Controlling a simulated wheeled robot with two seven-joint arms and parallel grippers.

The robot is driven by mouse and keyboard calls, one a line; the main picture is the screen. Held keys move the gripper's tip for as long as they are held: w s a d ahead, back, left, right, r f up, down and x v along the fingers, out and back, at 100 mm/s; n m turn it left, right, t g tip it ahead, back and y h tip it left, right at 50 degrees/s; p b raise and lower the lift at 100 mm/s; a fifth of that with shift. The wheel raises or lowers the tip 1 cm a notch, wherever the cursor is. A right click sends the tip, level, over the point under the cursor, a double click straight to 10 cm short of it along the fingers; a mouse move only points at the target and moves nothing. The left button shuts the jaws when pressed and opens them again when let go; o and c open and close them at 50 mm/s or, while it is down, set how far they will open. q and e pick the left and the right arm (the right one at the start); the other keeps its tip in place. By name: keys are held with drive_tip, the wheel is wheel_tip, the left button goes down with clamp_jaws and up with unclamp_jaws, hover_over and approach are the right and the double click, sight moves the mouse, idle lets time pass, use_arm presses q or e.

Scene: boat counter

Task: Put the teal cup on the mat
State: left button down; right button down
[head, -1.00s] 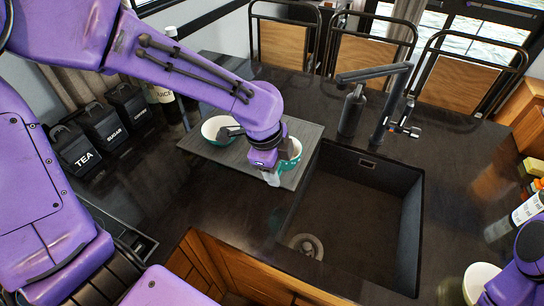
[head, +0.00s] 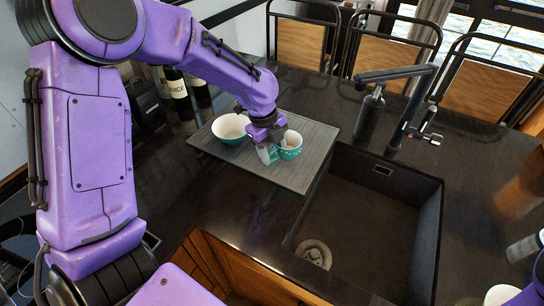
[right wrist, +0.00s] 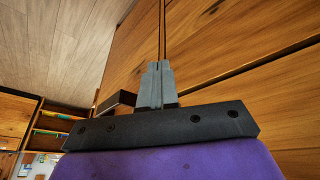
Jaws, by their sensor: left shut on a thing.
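The teal cup (head: 291,145), with light spots and a pale inside, is over the right half of the grey mat (head: 312,167) in the head view. It is upright. I cannot tell for sure whether its base touches the mat. My left gripper (head: 275,149) comes in from the left and is shut on the cup's left side, hiding part of it. In the right wrist view, my right gripper (right wrist: 157,84) has its fingers together with nothing between them, in front of wooden cabinet fronts.
A white and teal bowl (head: 231,127) stands on the mat left of the cup. A black sink (head: 370,220) with a dark faucet (head: 400,100) lies right of the mat. Dark bottles (head: 176,92) stand behind left. A white bowl (head: 502,295) shows at the lower right.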

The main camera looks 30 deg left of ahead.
use_arm(q)
drive_tip(key=f, duration=0.1)
drive_tip(key=f+p, duration=0.1)
drive_tip(key=f, duration=0.1)
drive_tip(key=shift+w+a+f+p, duration=0.25)
drive_tip(key=shift+a+p, duration=0.05)
drive_tip(key=shift+p, duration=0.05)
drive_tip(key=shift+w+f, duration=0.1)
drive_tip(key=shift+f, duration=0.25)
drive_tip(key=shift+c, duration=2.3)
unclamp_jaws()
drive_tip(key=shift+f, duration=0.1)
wheel_tip(320, 180, up, 12)
drive_tip(key=s+a+b, duration=0.1)
drive_tip(key=a+b, duration=0.1)
drive_tip(key=shift+s, duration=0.1)
